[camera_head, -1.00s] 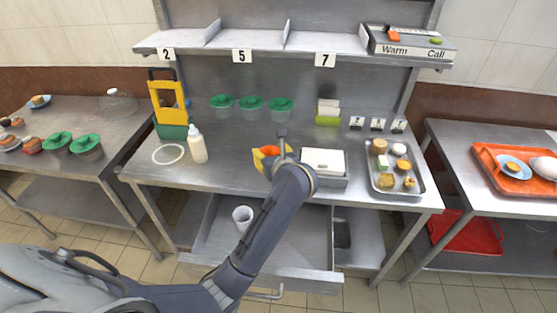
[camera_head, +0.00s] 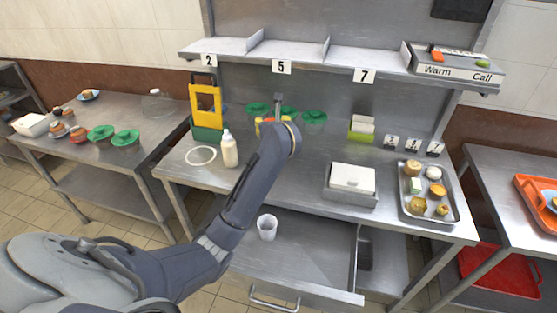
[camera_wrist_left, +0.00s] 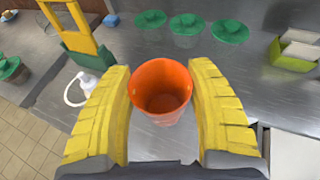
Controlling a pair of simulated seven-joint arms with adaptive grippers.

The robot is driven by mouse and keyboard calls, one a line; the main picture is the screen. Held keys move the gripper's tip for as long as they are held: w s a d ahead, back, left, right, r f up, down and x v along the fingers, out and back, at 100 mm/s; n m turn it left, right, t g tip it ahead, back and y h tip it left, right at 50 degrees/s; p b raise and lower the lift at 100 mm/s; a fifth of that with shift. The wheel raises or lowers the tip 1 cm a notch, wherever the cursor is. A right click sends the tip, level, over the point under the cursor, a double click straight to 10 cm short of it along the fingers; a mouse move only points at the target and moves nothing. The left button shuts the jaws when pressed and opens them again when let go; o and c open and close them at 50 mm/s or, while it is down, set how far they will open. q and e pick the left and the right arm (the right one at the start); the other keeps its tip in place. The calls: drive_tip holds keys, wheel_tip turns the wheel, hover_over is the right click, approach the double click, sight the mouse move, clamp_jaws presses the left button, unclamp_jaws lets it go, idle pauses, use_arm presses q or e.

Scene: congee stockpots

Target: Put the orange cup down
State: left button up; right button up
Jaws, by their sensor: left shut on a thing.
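The orange cup (camera_wrist_left: 161,88) is in the left wrist view, its open mouth facing the camera. My left gripper (camera_wrist_left: 160,72) has a yellow ridged finger on each side of it and is shut on it. Steel counter shows around the cup; whether its base touches the counter I cannot tell. In the head view my left gripper (camera_head: 272,124) is in front of the green-lidded containers, and my forearm hides most of it and the cup. My right gripper is in neither view.
Green-lidded containers (camera_head: 314,117) stand at the back of the counter (camera_head: 300,172). A yellow-green caddy (camera_head: 207,108), a white bottle (camera_head: 229,150) and a white ring (camera_head: 200,155) are left. A white-lidded box (camera_head: 351,180) is right. An open drawer (camera_head: 310,262) below holds a white cup (camera_head: 267,227).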

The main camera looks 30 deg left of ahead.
use_arm(q)
wheel_tip(320, 180, down, 14)
drive_tip(key=shift+f, duration=0.25)
idle(0.5)
drive_tip(key=shift+f, duration=0.15)
drive_tip(key=o, duration=1.1)
drive_tip(key=shift+o, duration=0.2)
drive_tip(key=shift+s+d+r, duration=0.15)
drive_tip(key=shift+r, duration=0.1)
drive_tip(key=v, duration=1.1)
drive_tip(key=shift+s+d, duration=0.15)
drive_tip(key=shift+s, duration=0.1)
drive_tip(key=shift+r, duration=0.15)
